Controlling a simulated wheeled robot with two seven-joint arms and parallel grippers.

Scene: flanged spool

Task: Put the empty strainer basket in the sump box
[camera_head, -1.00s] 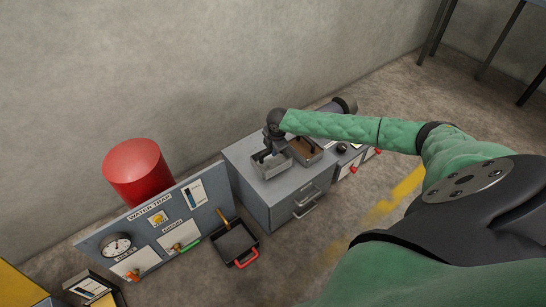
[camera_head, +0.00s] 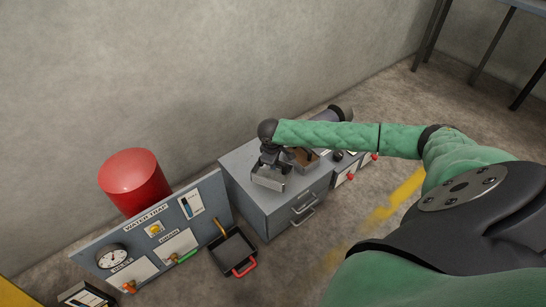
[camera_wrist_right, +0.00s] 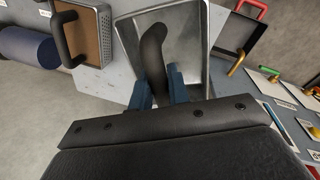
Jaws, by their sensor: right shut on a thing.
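The empty strainer basket (camera_head: 268,182) is a bare metal tray with a dark curved handle. In the wrist view its empty inside (camera_wrist_right: 193,35) and its handle (camera_wrist_right: 153,50) show. My right gripper (camera_wrist_right: 157,88) is shut on this handle, with its blue fingertips on either side. In the head view my right gripper (camera_head: 270,158) is over the grey cabinet (camera_head: 275,205), with the basket below it. A gap under the basket is hard to judge. I cannot tell which thing is the sump box. My left gripper is not in view.
A second basket with brown contents (camera_wrist_right: 88,35) stands close beside the held one. A black pan with a red handle (camera_head: 232,250) lies on the floor. A gauge panel (camera_head: 155,240) and a red cylinder (camera_head: 135,178) stand at the left.

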